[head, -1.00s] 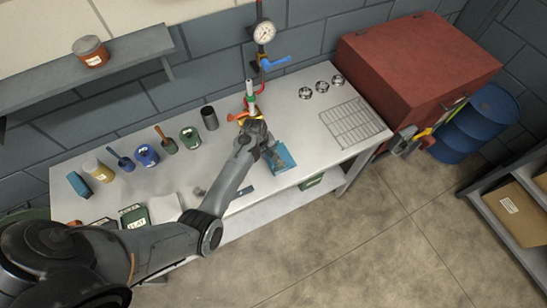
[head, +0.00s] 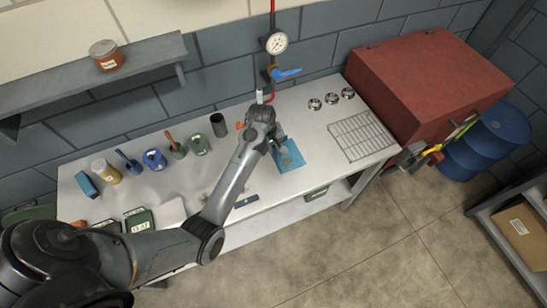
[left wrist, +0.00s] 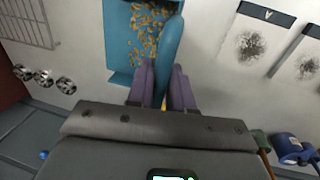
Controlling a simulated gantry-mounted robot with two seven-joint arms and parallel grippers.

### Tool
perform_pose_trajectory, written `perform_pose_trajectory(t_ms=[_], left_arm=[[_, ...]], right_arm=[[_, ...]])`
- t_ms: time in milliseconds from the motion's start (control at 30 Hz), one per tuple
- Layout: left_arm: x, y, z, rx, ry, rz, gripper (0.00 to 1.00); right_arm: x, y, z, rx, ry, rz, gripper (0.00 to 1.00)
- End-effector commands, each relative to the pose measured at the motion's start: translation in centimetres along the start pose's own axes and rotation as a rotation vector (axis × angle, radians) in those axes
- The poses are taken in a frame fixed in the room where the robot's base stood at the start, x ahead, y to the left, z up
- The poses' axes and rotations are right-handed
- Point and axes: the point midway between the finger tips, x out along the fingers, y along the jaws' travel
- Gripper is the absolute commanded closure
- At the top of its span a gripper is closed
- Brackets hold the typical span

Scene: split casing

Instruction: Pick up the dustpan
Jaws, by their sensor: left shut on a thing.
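The dustpan (head: 291,156) is a blue pan with a blue handle, near the middle of the workbench. In the left wrist view its pan (left wrist: 122,62) holds many small yellow-brown bits, and its handle (left wrist: 172,45) runs down between my fingers. My left gripper (head: 275,144) is shut on the handle; its purple fingers (left wrist: 162,88) sit on both sides of it. My arm covers part of the dustpan in the head view. I cannot tell clearly how far it is above the bench. My right gripper is not in view.
A wire rack (head: 362,137) and several metal rings (head: 331,98) lie right of the dustpan. A gauge (head: 277,43) on a red pipe stands behind. Cans and brushes line the bench's left. A red cabinet (head: 430,85) is at the right.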

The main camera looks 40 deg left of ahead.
Motion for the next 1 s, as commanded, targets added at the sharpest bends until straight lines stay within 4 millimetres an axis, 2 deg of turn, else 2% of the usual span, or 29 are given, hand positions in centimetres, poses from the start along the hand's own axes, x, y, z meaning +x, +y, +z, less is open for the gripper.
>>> perform_pose_trajectory(t_ms=[33,200,367,500,700,1000], left_arm=[[-1.7,0.5,-0.2,0.001,0.007,0.006,1.00],[-6.8,1.5,-0.1,0.002,0.006,0.005,1.00],[-10.9,2.3,-0.1,0.000,0.005,0.005,1.00],[-14.1,2.9,-0.1,0.000,0.003,0.003,1.00],[-16.0,3.2,0.0,-0.001,0.000,0.000,1.00],[-16.5,3.3,0.0,-0.001,0.000,0.001,1.00]], right_arm=[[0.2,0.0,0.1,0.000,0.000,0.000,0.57],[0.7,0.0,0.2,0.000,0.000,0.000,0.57],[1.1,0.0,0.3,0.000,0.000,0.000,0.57],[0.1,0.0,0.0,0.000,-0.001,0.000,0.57],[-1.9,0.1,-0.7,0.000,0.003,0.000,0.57],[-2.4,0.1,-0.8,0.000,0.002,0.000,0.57]])
